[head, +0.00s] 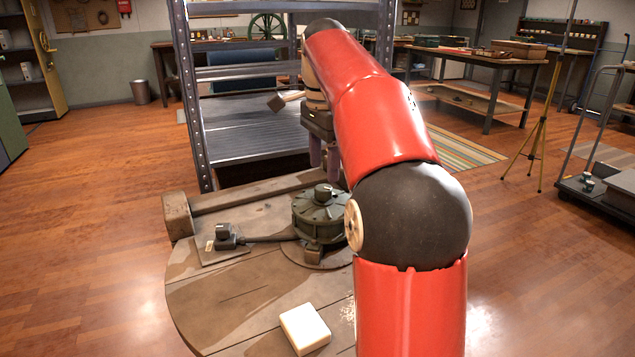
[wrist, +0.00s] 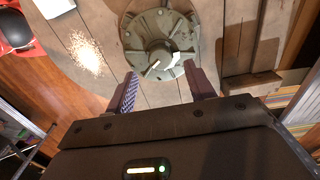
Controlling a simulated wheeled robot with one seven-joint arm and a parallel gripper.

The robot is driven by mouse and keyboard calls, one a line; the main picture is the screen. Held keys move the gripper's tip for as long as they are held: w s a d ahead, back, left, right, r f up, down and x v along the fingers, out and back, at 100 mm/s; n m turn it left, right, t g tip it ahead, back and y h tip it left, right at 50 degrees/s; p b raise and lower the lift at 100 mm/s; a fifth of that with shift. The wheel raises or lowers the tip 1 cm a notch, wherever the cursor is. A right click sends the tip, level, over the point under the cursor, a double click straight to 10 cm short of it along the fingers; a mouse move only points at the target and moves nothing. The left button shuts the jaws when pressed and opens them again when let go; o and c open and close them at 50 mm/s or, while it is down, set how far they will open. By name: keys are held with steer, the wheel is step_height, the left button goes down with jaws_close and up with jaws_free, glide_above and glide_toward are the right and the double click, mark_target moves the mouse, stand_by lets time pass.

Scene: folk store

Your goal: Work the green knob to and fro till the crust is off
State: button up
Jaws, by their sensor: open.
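A dark green-grey round housing (head: 318,215) with bolts around its rim stands on the round wooden table. A small knob (head: 323,192) stands upright at its top centre. In the wrist view the housing (wrist: 140,35) lies just beyond my fingertips, and pale marks show on and around the knob (wrist: 158,62). I cannot tell whether these marks are crust. My gripper (head: 324,163) has two purple fingers and hangs above and behind the housing in the head view. In the wrist view my gripper (wrist: 159,72) is open, its fingers apart with nothing between them.
A rod runs from the housing to a dark block (head: 226,236) on a small plate. A white block (head: 305,328) and pale crumbs (wrist: 87,53) lie on the round table (head: 225,295). A wooden beam (head: 245,193) and metal shelving (head: 250,125) stand behind.

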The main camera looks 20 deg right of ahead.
mark_target(324, 187)
step_height(324, 187, down, 4)
steer(key=shift+f+b, duration=0.25)
steer(key=shift+b, duration=0.15)
steer(key=c, duration=1)
